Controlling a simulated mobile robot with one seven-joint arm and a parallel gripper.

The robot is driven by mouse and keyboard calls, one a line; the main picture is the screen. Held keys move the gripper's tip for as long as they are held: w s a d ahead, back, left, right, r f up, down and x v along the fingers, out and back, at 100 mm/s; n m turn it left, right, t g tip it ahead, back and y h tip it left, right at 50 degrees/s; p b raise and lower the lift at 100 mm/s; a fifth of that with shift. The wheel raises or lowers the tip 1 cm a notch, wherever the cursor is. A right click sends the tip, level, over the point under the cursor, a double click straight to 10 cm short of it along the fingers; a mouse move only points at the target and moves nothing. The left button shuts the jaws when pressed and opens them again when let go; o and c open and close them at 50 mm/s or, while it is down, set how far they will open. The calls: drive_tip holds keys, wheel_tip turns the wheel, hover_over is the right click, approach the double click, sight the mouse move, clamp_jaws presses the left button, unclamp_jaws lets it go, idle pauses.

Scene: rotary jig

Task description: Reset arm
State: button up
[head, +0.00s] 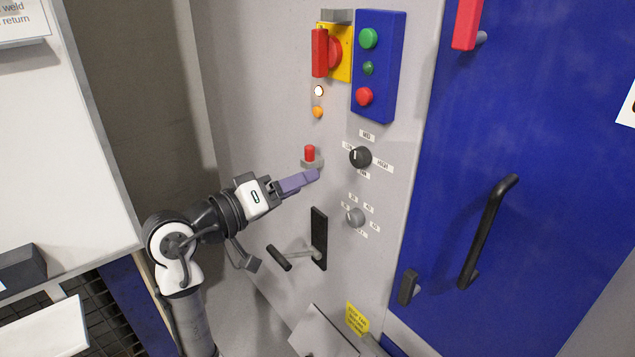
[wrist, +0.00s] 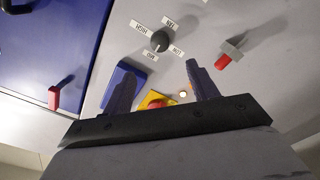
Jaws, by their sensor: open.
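My gripper (head: 316,175) is in front of the grey control panel (head: 262,75), with purple fingers pointing right. In the head view its tips appear just below a red-capped switch (head: 309,153) and left of a black rotary knob (head: 360,157). In the wrist view the two fingers of my gripper (wrist: 159,76) stand apart with nothing between them. That view is upside down; the black knob (wrist: 160,40) lies beyond the tips and the red-capped switch (wrist: 228,55) is to the right. I cannot tell whether the fingers touch the panel.
A crank lever (head: 280,257) sticks out below my gripper. A grey knob (head: 355,217) sits to its right. Above are a red-and-yellow switch (head: 334,52) and a blue button box (head: 378,66). A blue door (head: 540,130) with a black handle (head: 487,230) is at right.

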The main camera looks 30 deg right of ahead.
drive_tip(key=shift+a, duration=0.6)
